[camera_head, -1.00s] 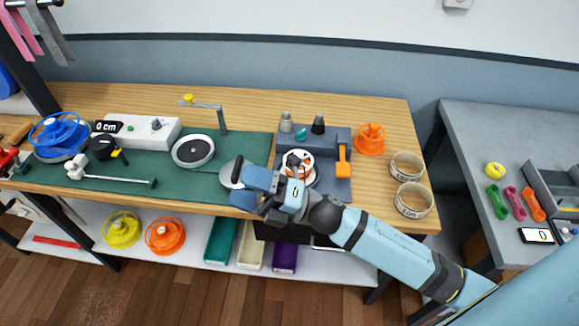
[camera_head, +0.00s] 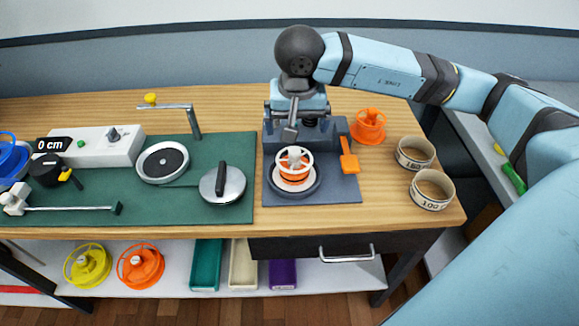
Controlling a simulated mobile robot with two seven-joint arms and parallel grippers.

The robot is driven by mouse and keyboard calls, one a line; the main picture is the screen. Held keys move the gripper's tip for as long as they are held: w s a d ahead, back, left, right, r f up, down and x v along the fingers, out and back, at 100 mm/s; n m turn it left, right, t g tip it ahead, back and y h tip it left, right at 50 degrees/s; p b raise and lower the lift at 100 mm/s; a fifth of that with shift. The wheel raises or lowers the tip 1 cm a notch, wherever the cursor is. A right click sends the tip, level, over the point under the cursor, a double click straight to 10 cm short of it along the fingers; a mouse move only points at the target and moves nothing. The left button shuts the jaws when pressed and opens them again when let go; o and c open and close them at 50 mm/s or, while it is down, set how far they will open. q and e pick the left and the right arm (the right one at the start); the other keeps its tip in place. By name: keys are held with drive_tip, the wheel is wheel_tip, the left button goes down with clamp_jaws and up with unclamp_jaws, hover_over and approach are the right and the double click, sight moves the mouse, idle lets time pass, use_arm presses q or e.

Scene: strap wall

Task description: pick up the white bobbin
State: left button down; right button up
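The white bobbin (camera_head: 294,157) has a white spoked top rim and orange material below it. It sits upright on a round grey base on the dark blue-grey mat (camera_head: 340,188). My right gripper (camera_head: 298,116) points down just behind and above the bobbin, apart from it. Its two fingers look spread, with no bobbin between them. It hides most of the small items at the back of the mat. My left gripper is not in view.
An orange scoop-like tool (camera_head: 348,158) lies right of the bobbin. An orange spool (camera_head: 369,125) and two tape rings (camera_head: 432,190) stand further right. A round metal lid with a black handle (camera_head: 222,184) lies on the green mat (camera_head: 150,205). A drawer is below the tabletop.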

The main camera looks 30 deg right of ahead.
sight(295, 151)
drive_tip(key=f, duration=0.5)
drive_tip(key=w+f, duration=0.1)
drive_tip(key=f, duration=0.1)
drive_tip(key=shift+d+f, duration=0.3)
drive_tip(key=shift+f, duration=0.1)
drive_tip(key=shift+w+d+f, duration=0.1)
drive_tip(key=shift+w+f, duration=0.1)
drive_tip(key=shift+f, duration=0.65)
drive_tip(key=shift+w+d+f, duration=0.15)
drive_tip(key=shift+w+f, duration=0.1)
drive_tip(key=shift+f, duration=0.65)
drive_tip(key=shift+w+d+f, duration=0.1)
drive_tip(key=shift+w+f, duration=0.1)
drive_tip(key=shift+f, duration=0.65)
drive_tip(key=c, duration=0.7)
drive_tip(key=shift+r, duration=0.1)
